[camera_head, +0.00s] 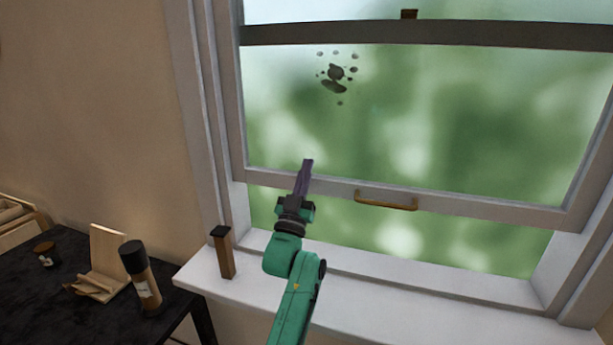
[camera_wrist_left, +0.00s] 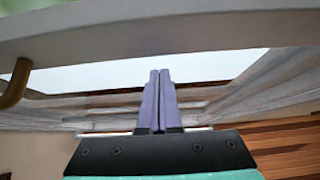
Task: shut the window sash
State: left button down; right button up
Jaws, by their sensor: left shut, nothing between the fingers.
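The window sash (camera_head: 480,207) has a pale frame and stands raised, with an open gap between its bottom rail and the white sill (camera_head: 400,285). A brass handle (camera_head: 386,201) sits on the bottom rail. My left gripper (camera_head: 307,162) is shut and empty, its purple fingers overlapping the rail left of the handle in the head view. In the left wrist view, the shut fingers (camera_wrist_left: 160,72) point toward the gap, with the rail (camera_wrist_left: 160,32) crossing above them and the handle (camera_wrist_left: 14,85) at the left edge. I cannot tell whether they touch. My right gripper is not in view.
A wooden post with a dark top (camera_head: 223,252) stands on the sill's left end. A dark table (camera_head: 75,318) at lower left holds a black-capped bottle (camera_head: 141,275), a wooden stand (camera_head: 106,258) and a small jar (camera_head: 46,255). A dark smudge (camera_head: 335,78) marks the glass.

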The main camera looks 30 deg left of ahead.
pick_arm(q)
notch_tip(320, 180, down, 3)
jog(key=shift+f, duration=0.15)
notch_tip(320, 180, down, 9)
jog(key=b, duration=0.6)
jog(key=shift+r, duration=0.2)
